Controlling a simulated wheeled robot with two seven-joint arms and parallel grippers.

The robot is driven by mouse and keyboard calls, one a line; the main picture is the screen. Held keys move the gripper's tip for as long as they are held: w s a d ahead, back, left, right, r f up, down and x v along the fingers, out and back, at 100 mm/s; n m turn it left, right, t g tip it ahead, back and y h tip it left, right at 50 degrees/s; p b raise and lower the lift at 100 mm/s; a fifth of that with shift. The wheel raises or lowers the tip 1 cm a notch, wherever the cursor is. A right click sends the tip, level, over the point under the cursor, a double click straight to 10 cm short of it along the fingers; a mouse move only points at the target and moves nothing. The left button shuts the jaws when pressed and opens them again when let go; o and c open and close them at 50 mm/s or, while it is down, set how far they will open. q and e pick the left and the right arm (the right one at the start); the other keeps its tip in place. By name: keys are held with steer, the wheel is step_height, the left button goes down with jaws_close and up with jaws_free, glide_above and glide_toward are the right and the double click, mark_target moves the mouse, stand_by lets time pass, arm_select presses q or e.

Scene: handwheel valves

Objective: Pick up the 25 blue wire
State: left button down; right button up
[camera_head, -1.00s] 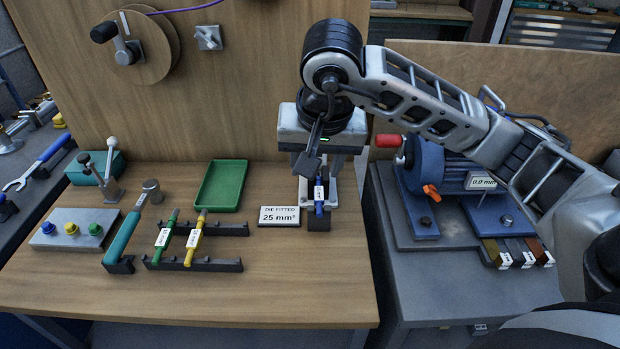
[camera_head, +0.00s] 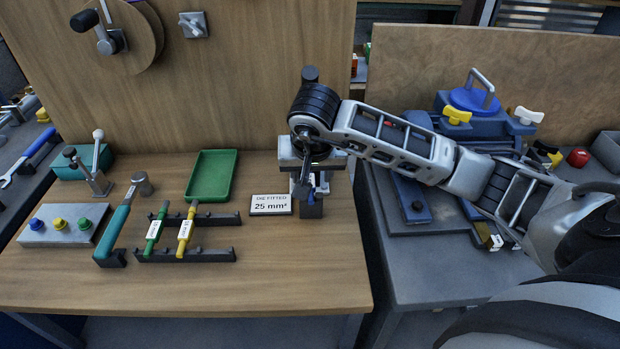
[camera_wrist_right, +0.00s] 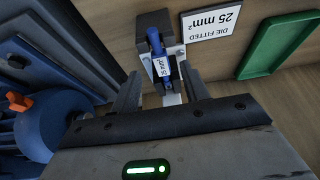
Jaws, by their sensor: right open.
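The blue wire (camera_wrist_right: 157,52) is a short blue rod with a white "25 mm²" label. It stands against a small dark stand with a pale metal plate at the back right of the wooden bench. In the head view only a bit of the blue wire (camera_head: 309,197) shows, mostly covered by my right gripper. My right gripper (camera_wrist_right: 163,88) is open, with one finger to each side of the wire's line. The wire shows beyond the fingertips, and I cannot tell if they touch it. In the head view the right gripper (camera_head: 309,180) hangs over the stand. My left gripper is out of view.
A "DIE FITTED 25 mm²" sign (camera_head: 270,205) and a green tray (camera_head: 211,176) are left of the stand. A green rod (camera_head: 155,230) and a yellow rod (camera_head: 186,232) lie on a black rack. A teal-handled tool (camera_head: 114,232) is beside them. The bench front is clear.

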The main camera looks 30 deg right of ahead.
mark_target(311, 180)
steer(key=shift+x, duration=1.55)
jaws_close()
steer(key=shift+r, duration=0.15)
